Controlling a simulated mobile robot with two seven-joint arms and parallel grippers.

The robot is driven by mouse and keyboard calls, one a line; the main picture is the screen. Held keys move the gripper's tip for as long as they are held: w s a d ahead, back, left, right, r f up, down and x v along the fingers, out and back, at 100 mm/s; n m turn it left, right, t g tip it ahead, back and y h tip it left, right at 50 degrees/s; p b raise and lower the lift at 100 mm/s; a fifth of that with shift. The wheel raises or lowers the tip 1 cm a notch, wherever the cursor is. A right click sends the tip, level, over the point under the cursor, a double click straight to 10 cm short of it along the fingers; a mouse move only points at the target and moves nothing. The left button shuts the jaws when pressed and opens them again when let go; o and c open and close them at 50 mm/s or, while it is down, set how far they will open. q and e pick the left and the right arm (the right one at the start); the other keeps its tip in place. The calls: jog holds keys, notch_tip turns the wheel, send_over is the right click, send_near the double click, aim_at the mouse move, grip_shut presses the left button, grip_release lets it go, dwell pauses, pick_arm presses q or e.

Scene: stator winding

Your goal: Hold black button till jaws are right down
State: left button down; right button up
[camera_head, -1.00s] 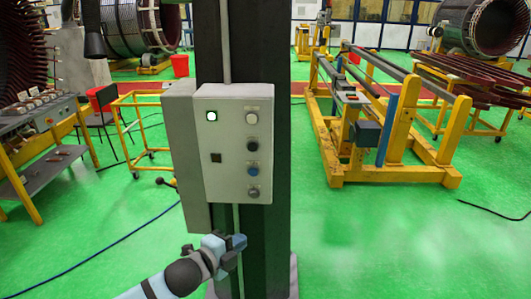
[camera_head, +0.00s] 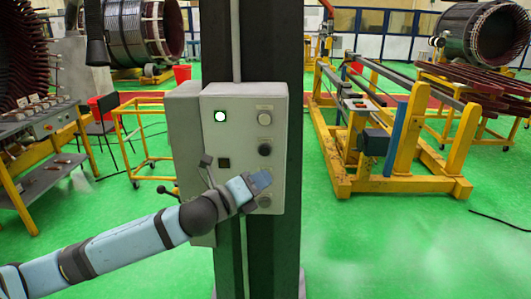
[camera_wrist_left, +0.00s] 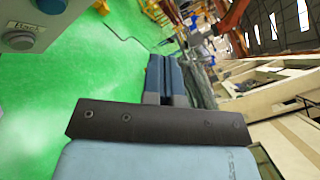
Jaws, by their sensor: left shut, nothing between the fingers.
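The grey control box (camera_head: 238,140) is fixed to a dark column in the head view. The black button (camera_head: 265,149) is in its right-hand column of buttons, below a pale button (camera_head: 265,118). My left gripper (camera_head: 261,180) is shut and empty, in front of the box's lower right part and just below the black button. It covers most of the blue button. I cannot tell whether it touches the box. A grey button (camera_head: 265,202) shows beneath it. In the left wrist view the shut fingers (camera_wrist_left: 166,80) are right of a corner of the box (camera_wrist_left: 75,12). My right gripper is out of view.
The dark column (camera_head: 272,250) continues below the box. A yellow frame (camera_head: 395,180) stands to the right, a yellow cart (camera_head: 150,140) to the left. Green floor lies between.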

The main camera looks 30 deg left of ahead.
aim_at(265, 151)
pick_arm(q)
jog(key=shift+w+a, duration=0.1)
jog(key=shift+w, duration=0.05)
jog(key=w+a, duration=0.1)
jog(key=w, duration=0.1)
jog(key=w+a, duration=0.2)
jog(key=w, duration=0.1)
jog(key=w+a, duration=0.1)
jog(key=w, duration=0.1)
jog(key=shift+w+a+p, duration=0.15)
jog(key=shift+a+p, duration=0.1)
jog(key=shift+p, duration=0.1)
dwell(1.0)
dwell(0.6)
jog(key=shift+w, duration=0.1)
jog(key=shift+w+a, duration=0.2)
jog(key=shift+w, duration=0.05)
